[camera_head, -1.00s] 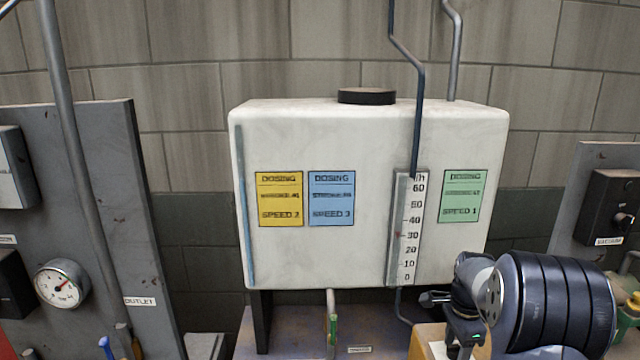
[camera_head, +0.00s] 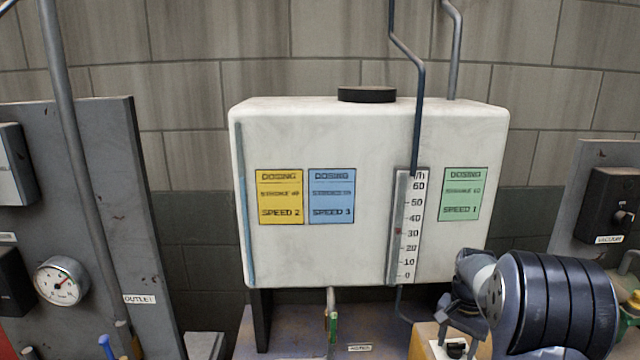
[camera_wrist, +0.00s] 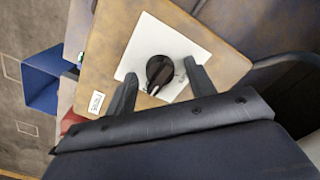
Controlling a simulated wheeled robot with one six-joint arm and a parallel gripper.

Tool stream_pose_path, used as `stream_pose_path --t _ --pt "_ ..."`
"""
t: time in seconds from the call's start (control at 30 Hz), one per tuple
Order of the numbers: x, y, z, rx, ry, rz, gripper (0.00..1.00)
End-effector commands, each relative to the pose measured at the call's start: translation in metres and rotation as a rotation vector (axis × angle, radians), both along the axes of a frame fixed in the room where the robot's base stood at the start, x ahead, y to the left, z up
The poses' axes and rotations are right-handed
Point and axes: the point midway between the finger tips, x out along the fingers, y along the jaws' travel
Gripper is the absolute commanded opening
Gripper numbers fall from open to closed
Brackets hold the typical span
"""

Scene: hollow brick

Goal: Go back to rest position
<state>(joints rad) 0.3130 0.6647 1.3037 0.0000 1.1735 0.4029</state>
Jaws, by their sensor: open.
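Beyond the fingers is a black rotary knob (camera_wrist: 160,70) on a white plate (camera_wrist: 190,42), fixed to a tan box (camera_wrist: 232,66). I cannot tell the exact gap between fingertips and knob. In the head view my arm is at the lower right, and the tan box (camera_head: 424,338) stands below it, partly hidden. My fingers are hard to make out there.
A white tank (camera_head: 340,130) with yellow, blue and green cards fills the middle. A scale tube (camera_head: 405,230) runs down its front. Grey panels stand at left (camera_head: 95,200) and right (camera_head: 590,170). A pressure gauge (camera_head: 61,281) is on the left panel.

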Motion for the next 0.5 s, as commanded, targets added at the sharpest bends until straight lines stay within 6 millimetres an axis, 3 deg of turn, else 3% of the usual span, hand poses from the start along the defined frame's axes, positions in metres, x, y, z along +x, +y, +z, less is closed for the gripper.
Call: stream_pose_path --t 0.5 --pt "0.0002 -0.0001 -0.0003 -0.001 -0.001 0.411 0.52"
